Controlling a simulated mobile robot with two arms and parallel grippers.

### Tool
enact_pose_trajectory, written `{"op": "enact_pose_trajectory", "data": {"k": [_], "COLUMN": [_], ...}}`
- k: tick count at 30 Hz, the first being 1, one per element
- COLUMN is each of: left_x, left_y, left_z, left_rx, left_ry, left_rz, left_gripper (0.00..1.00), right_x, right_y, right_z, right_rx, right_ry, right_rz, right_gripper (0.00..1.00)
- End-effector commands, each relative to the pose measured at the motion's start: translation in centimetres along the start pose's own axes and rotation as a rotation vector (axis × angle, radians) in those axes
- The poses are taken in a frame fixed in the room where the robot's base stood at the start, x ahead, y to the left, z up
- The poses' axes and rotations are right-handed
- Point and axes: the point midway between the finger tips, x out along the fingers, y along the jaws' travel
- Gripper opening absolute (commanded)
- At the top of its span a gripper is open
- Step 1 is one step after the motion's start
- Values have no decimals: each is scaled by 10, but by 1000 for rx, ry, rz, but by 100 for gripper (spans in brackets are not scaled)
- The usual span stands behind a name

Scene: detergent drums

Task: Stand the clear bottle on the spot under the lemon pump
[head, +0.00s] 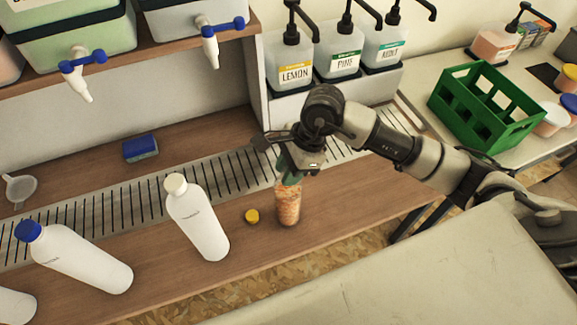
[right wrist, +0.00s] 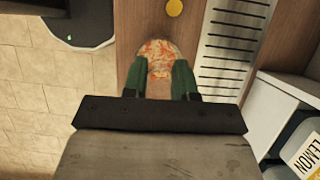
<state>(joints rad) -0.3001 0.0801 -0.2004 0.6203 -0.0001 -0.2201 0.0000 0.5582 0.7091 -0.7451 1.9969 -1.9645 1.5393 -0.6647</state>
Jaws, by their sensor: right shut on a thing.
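The clear bottle (head: 288,204), with an orange-and-white mottled look, stands on the wooden counter, uncapped as far as I can see. It also shows in the right wrist view (right wrist: 155,52). My right gripper (head: 289,176) is shut on its upper part, with green fingers on both sides in the right wrist view (right wrist: 158,78). The lemon pump (head: 292,62) is the leftmost of the labelled dispensers, behind the gripper. The spot under it cannot be made out; my arm covers part of that area. My left gripper is not in view.
A yellow cap (head: 252,216) lies left of the bottle. White bottles (head: 197,222) stand further left. A slotted drain grate (head: 120,203) runs along the counter behind them. A blue sponge (head: 140,147) and a green crate (head: 486,105) are further back.

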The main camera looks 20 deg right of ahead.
Motion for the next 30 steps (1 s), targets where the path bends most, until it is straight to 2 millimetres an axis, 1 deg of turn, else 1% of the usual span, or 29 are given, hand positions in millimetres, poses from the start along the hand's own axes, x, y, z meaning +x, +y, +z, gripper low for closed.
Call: {"op": "enact_pose_trajectory", "data": {"k": [4, 8, 9, 13, 20, 24, 25, 28, 30], "left_x": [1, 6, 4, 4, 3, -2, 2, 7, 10], "left_y": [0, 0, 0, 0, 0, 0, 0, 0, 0], "left_z": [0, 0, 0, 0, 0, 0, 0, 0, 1], "left_rx": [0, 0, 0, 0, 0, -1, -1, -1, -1], "left_ry": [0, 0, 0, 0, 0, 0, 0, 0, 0], "left_rz": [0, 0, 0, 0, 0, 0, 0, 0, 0], "left_gripper": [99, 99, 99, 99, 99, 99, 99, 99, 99], "right_x": [0, 3, 2, 2, 2, -4, -5, -21, -36], "right_y": [0, -1, 0, 0, 0, 0, -1, -2, -2], "right_z": [0, -1, -1, -1, -1, 1, 0, -1, -2], "right_rx": [-1, -1, 0, 1, 1, 1, 0, -1, -1], "right_ry": [-1, -1, 0, 0, 0, 0, 1, 2, 3], "right_rz": [-2, -3, -1, -1, -1, 0, -3, -7, -8], "right_gripper": [0, 0, 33, 53, 53, 53, 53, 53, 53]}}
